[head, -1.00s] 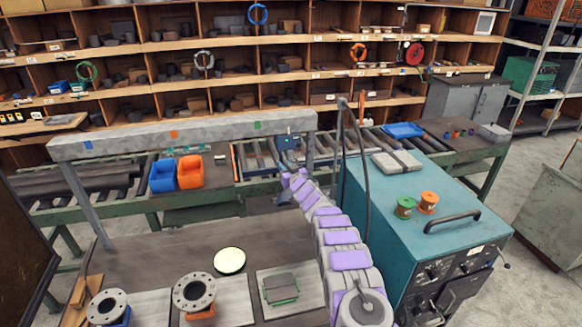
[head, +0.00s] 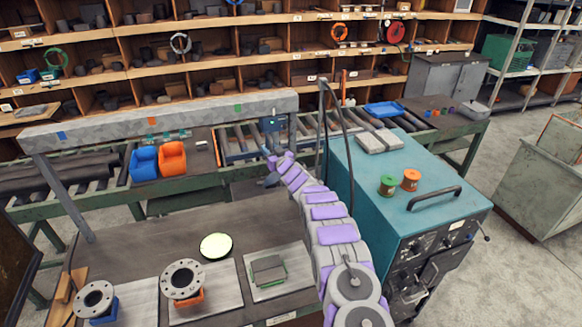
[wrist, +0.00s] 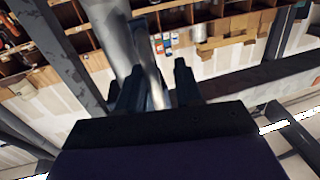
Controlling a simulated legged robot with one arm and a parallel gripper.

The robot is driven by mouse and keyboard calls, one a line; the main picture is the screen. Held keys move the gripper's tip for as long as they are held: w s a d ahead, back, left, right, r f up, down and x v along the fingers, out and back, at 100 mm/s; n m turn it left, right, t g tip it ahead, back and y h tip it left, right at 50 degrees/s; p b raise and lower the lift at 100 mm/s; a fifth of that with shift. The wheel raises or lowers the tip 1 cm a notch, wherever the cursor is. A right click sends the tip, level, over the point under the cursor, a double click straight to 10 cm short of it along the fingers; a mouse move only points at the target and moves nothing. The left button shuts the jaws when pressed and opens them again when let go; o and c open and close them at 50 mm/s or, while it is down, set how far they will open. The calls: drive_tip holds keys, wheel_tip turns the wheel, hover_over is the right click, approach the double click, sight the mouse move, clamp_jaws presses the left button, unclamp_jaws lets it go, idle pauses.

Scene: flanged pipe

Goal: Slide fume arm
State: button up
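A grey beam (head: 170,116) with blue, orange and green marks spans the bench on posts. A blue bracket (head: 272,123), perhaps the fume arm's mount, sits near its right end. My gripper (head: 268,158) is just below this bracket, beside a small dark grey hood-like piece (head: 271,181). In the wrist view my gripper (wrist: 156,85) has its dark fingers apart. A light grey tube (wrist: 112,30), likely part of the fume arm, runs down toward the gap between them. I cannot tell whether the fingers touch it.
A teal machine (head: 400,205) with green and orange spools stands right of my arm. Blue and orange bins (head: 158,160) stand behind the beam near the roller conveyor (head: 235,140).

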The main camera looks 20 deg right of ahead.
drive_tip(key=shift+s+d, duration=0.2)
drive_tip(key=shift+s, duration=0.2)
drive_tip(key=d+b+v, duration=0.2)
drive_tip(key=v, duration=1.4)
drive_tip(key=shift+d, duration=0.25)
drive_tip(key=shift+r+h, duration=0.1)
drive_tip(key=shift+h, duration=0.3)
